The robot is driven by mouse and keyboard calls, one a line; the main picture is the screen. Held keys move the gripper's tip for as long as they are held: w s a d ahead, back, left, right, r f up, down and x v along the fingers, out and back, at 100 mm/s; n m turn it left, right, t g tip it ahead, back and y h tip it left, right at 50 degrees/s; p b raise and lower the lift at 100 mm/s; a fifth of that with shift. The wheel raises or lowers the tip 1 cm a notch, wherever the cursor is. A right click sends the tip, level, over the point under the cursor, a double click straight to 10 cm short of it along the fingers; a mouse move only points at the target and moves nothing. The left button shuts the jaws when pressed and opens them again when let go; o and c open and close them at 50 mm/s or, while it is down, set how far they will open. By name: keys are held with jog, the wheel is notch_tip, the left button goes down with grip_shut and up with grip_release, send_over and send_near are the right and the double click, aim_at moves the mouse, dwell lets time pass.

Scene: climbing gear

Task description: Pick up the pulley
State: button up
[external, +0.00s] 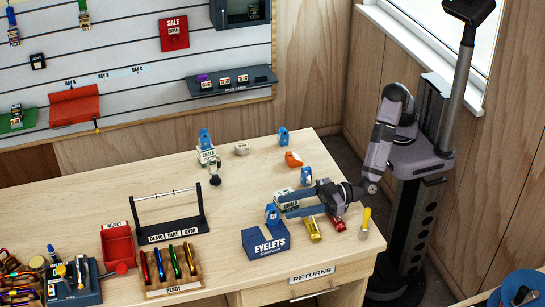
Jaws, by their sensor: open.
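My gripper (284,209) reaches left over the right part of the workbench (235,187), its two blue-grey fingers spread apart. I cannot tell for sure which small item is the pulley. Small blue pieces with pale centres stand near the back edge (283,135), behind the gripper (306,176), and near the fingertips by the eyelets box (272,213). A rounded orange piece (293,159) lies behind the gripper.
A blue EYELETS box (265,242) stands at the front. Yellow (314,231) and red (338,223) pieces and a yellow-handled tool (365,223) lie near the gripper. A chalk box (206,156), dark rack (170,217) and red bin (118,245) stand left. The bench's middle has free room.

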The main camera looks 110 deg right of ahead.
aim_at(276, 209)
jog(key=shift+w+r+p, duration=0.15)
jog(key=shift+w+p, duration=1.05)
jog(key=shift+w, duration=1.45)
grip_shut()
